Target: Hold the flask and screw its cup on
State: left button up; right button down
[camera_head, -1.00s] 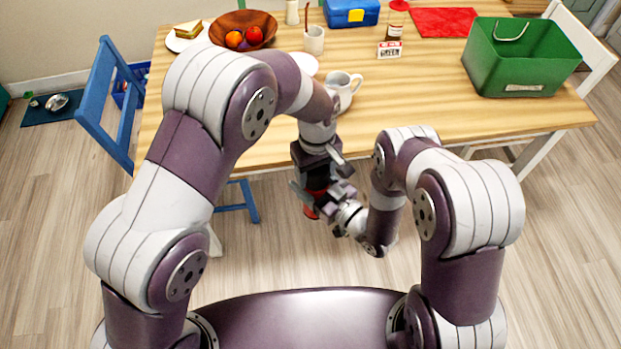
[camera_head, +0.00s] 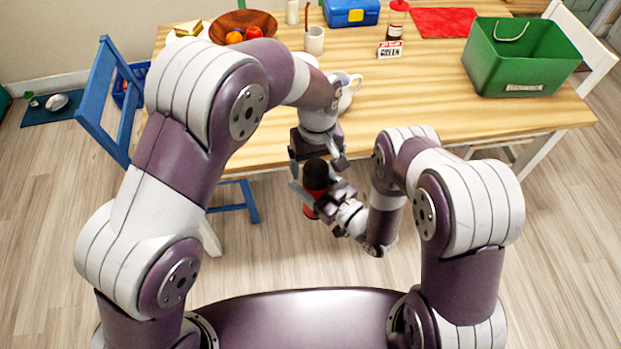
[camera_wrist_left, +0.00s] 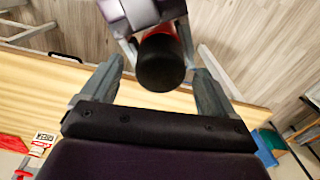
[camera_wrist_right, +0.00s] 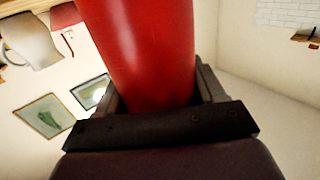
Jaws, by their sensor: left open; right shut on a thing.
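The flask is a red cylinder (camera_head: 310,212) with a black cup (camera_head: 315,172) on its top end, in front of the table edge in the head view. My right gripper (camera_head: 320,192) is shut around the red body, which also fills the upper middle of the right wrist view (camera_wrist_right: 145,50). My left gripper (camera_head: 318,160) is open just beyond the black top. In the left wrist view the black cup (camera_wrist_left: 160,66) lies between the spread fingers, with a gap on both sides. I cannot tell how tightly the cup sits.
The wooden table (camera_head: 430,110) lies just beyond the grippers. A white mug (camera_head: 347,92) stands near its front edge, close to my left arm. A small sign (camera_head: 390,50) and a green bin (camera_head: 520,62) stand farther right. A blue chair (camera_head: 105,105) is at the left.

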aim_at(315, 192)
pick_arm(q)
jog(key=shift+r, duration=0.7)
jog(key=shift+c, duration=0.5)
notch_tip(315, 192, up, 3)
jog(key=n, duration=0.2)
jog(key=shift+f+n, duration=0.15)
jog(key=shift+n, duration=0.15)
jog(key=shift+r+n, duration=0.4)
jog(key=shift+r, duration=0.05)
notch_tip(315, 192, down, 8)
jog(key=shift+f, duration=0.1)
